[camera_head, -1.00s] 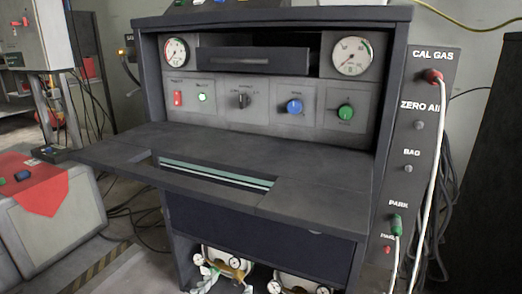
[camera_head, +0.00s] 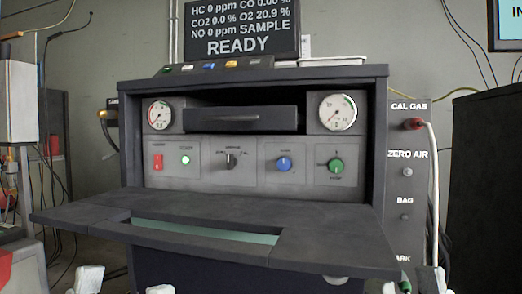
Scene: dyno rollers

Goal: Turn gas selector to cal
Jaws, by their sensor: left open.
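The gas selector is the black knob (camera_head: 231,161) in the middle of the grey panel, between the green button and the blue knob. Its grip looks about upright, toward the label above it, which seems to read SAMPLE; the small side labels are hard to read. The display (camera_head: 241,28) above reads SAMPLE and READY. My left gripper (camera_head: 125,284) shows only as two white fingertips, set well apart, at the bottom left edge. It is open, empty and far below the knob. My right gripper (camera_head: 411,283) shows partly at the bottom right; its jaws are mostly cut off.
A dark shelf (camera_head: 330,223) juts out below the panel, with a slot in it. A red switch (camera_head: 158,162), blue knob (camera_head: 284,164) and green knob (camera_head: 335,166) flank the selector. A port column (camera_head: 406,190) with a white hose (camera_head: 433,190) stands at the right.

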